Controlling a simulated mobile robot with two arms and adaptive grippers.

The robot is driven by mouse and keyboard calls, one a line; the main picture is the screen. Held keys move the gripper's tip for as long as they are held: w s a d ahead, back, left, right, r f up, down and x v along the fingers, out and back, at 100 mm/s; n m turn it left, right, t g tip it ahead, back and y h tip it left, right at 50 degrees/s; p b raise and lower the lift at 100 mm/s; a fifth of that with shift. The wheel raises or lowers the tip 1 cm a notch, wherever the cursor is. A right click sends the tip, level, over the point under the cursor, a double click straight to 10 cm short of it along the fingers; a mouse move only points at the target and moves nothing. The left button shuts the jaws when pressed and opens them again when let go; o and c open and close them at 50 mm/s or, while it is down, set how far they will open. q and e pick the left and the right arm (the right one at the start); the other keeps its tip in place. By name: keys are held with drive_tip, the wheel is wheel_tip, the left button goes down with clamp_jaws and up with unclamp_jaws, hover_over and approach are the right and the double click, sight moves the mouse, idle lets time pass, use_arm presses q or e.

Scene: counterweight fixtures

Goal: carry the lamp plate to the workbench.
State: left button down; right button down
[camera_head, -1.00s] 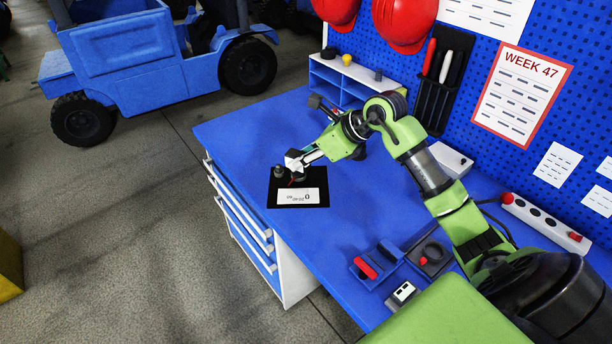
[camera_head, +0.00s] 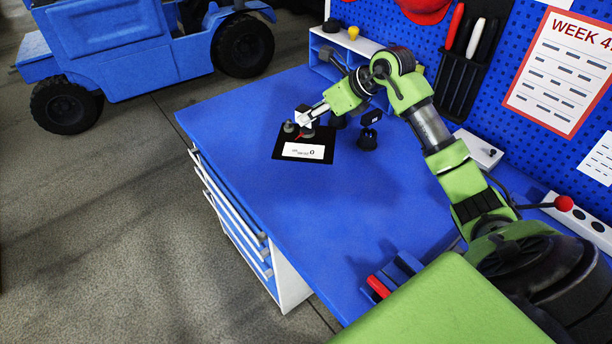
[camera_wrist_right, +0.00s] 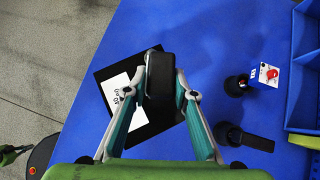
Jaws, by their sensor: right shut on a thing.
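The lamp plate (camera_head: 322,145) is a thin black square with a white printed label, over the left part of the blue workbench (camera_head: 235,165). It also shows in the right wrist view (camera_wrist_right: 105,75). A grey knob (camera_head: 289,127) sits at its left side. My right gripper (camera_head: 303,122) is shut on a dark upright block at the plate; the wrist view shows this block (camera_wrist_right: 160,78) between the fingers. I cannot tell whether the plate touches the bench or hangs just above it.
A dark round stand (camera_head: 367,139) with a small block on top is right of the plate. A blue shelf unit (camera_head: 325,68) stands at the back. A white box (camera_head: 478,148) and red-handled fixture (camera_head: 379,286) lie farther right. The bench middle is clear.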

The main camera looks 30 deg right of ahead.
sight(313, 132)
drive_tip(key=shift+w+d, duration=0.1)
drive_tip(key=shift+w, duration=0.15)
drive_tip(key=shift+f, duration=0.35)
wheel_tip(313, 132, down, 4)
drive_tip(key=shift+f+p, duration=0.2)
drive_tip(key=shift+p, duration=0.2)
drive_tip(key=shift+f, duration=0.65)
drive_tip(key=shift+f+p, duration=0.3)
drive_tip(key=shift+f, duration=1.3)
drive_tip(key=c, duration=1.8)
unclamp_jaws()
drive_tip(key=shift+s+f, duration=0.2)
drive_tip(key=shift+f, duration=0.2)
use_arm(q)
drive_tip(key=shift+w+d+r, duration=0.2)
drive_tip(key=shift+w+r, duration=0.2)
drive_tip(key=shift+r, duration=0.05)
use_arm(e)
drive_tip(key=shift+o, duration=0.6)
drive_tip(key=shift+s+r, duration=0.1)
